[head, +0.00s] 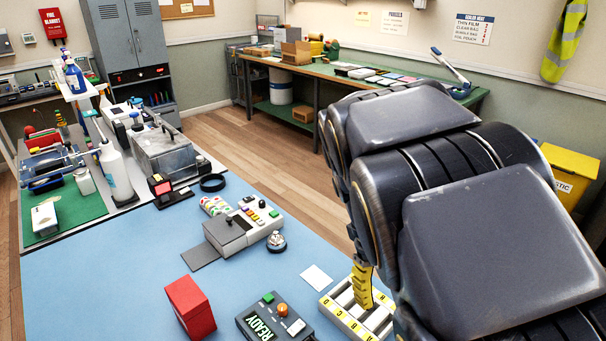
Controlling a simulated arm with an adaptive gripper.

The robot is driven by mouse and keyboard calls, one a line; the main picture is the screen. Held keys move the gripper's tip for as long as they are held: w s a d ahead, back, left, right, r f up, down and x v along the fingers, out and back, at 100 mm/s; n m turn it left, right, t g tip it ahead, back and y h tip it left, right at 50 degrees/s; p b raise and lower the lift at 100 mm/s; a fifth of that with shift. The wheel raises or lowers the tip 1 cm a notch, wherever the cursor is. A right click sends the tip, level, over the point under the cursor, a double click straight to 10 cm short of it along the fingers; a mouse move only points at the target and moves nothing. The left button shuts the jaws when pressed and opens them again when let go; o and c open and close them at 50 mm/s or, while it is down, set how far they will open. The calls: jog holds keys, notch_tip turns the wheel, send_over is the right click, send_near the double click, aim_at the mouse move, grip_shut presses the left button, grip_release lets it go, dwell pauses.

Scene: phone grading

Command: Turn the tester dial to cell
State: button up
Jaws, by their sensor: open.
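A dark box (262,327) with a lit "READY" display stands at the front of the blue mat, with a green button (268,297) and a round orange knob (281,309) on top. A pale grey device (262,217) with several coloured buttons sits behind it. I cannot tell which of the two is the tester, and no dial marking for "cell" is readable. My dark arm fills the right side of the head view.
A red block (190,307) stands left of the READY box. A lettered tray (340,318) lies to its right, with a yellow marked piece (362,284) above it. A call bell (276,241) and white card (317,279) are nearby. The blue mat (110,275) is clear at left.

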jog(key=w+a+f+n+h, duration=0.1)
jog(key=w+a+f+n, duration=0.25)
jog(key=w, duration=0.25)
jog(key=n+t, duration=0.2)
jog(key=n, duration=0.6)
send_near(282, 307)
jog(key=shift+x, duration=5.05)
grip_shut()
